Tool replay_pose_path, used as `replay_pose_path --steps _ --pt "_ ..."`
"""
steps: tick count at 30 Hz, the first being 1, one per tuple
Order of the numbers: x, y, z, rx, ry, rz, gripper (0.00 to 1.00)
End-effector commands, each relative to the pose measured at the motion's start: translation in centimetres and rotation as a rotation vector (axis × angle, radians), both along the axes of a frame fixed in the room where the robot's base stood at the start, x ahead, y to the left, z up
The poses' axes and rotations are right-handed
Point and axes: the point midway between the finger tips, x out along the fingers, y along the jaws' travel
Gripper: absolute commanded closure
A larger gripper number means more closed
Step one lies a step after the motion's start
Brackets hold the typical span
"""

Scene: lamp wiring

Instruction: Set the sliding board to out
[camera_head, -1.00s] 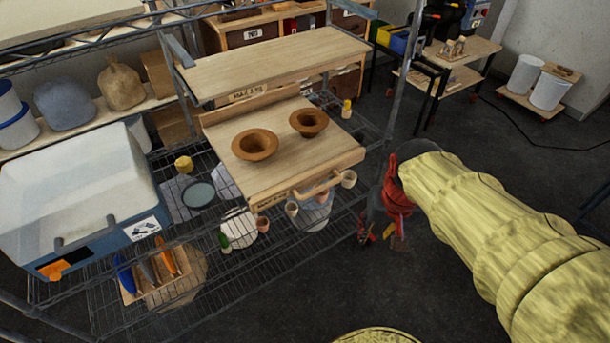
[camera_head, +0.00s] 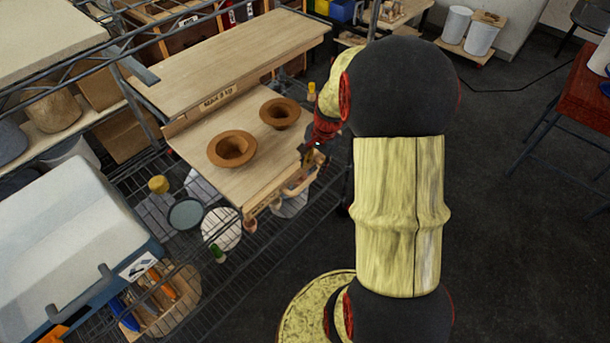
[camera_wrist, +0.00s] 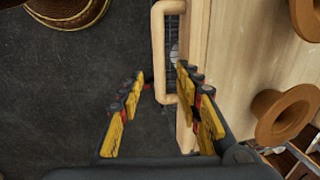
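The sliding board (camera_head: 205,165) is a pale wooden panel that juts out in front of and below a wooden shelf top. Two brown flared bowls, one at the left (camera_head: 232,149) and one at the right (camera_head: 280,112), stand on it. Its wooden bar handle (camera_head: 300,184) is on the front edge, partly hidden by my gripper (camera_head: 310,152). In the wrist view the handle (camera_wrist: 158,50) runs up and down beside the board (camera_wrist: 235,70). My gripper (camera_wrist: 161,74) is open, with its yellow fingers on either side of the handle's lower end in the picture. I see no clear contact.
A wire rack (camera_head: 250,255) below holds small pots and plates. A white-lidded cooler box (camera_head: 60,240) stands at the left. A red table (camera_head: 585,95) is at the far right. Dark floor (camera_head: 510,230) lies free to the right of the rack.

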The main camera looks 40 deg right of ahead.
Motion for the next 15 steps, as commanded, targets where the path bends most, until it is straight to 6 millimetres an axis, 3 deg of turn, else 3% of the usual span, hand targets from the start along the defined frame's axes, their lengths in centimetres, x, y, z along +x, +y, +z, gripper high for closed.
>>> replay_pose_path --steps 9,15 --pt "0.8 0.2 -4.7 0.002 0.003 0.003 0.65" --pt "1.2 0.2 -6.8 0.001 0.002 0.002 0.65"
